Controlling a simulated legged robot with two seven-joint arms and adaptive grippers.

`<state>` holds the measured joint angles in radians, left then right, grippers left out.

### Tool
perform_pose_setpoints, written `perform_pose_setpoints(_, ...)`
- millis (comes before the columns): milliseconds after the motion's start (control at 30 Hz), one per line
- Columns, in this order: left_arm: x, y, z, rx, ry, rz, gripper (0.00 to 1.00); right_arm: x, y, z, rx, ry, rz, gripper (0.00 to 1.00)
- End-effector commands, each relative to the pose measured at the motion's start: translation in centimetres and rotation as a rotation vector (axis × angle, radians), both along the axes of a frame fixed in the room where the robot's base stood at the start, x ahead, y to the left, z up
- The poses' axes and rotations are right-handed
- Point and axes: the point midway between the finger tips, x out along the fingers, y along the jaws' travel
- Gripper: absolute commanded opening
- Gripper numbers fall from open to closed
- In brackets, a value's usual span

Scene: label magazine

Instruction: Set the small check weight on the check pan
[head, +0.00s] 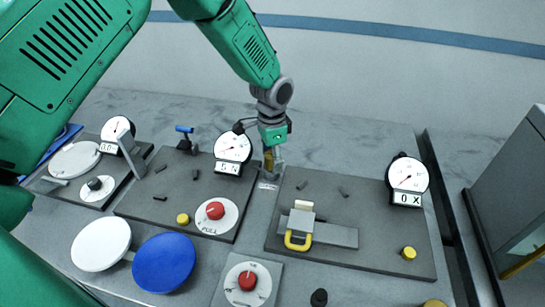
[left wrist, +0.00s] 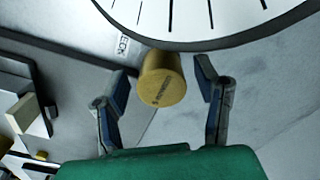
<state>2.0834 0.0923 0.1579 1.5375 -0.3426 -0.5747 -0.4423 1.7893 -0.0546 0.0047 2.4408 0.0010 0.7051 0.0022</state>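The small check weight is a brass cylinder (left wrist: 162,80) with tiny dark lettering. In the left wrist view it stands between the fingers of my left gripper (left wrist: 165,75), with a gap on each side. My left gripper is open around it. In the head view this gripper (head: 271,168) points down behind the middle of the bench, between two dark panels, and the weight is mostly hidden there. A flat white round pan (head: 75,160) lies on the far-left panel; I cannot tell for sure that it is the check pan. My right gripper is out of view.
A dial gauge (head: 233,148) stands close left of the gripper, its face edge near the weight. The middle panel (head: 150,206) and right panel (head: 380,250) carry knobs and small blocks. White (head: 101,244) and blue (head: 164,262) discs are at front left.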

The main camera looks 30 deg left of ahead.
Motion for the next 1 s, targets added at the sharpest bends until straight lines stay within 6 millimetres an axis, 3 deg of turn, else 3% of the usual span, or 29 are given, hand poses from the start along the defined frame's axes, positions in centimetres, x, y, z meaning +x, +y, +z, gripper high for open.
perform_pose_setpoints(200, 0.1, 0.0, 0.1, 0.000, 0.000, 0.000, 0.56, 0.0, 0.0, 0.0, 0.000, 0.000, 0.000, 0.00)
perform_pose_setpoints(333, 0.1, 0.0, 1.2, -0.001, -0.002, 0.001, 0.56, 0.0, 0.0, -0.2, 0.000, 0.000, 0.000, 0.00)
perform_pose_setpoints(700, 0.1, 0.0, 8.7, 0.000, -0.003, 0.001, 0.56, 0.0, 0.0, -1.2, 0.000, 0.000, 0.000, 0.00)
perform_pose_setpoints(1000, 0.1, 0.0, 11.8, -0.001, 0.001, 0.000, 0.56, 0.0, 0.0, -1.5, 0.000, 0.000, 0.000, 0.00)
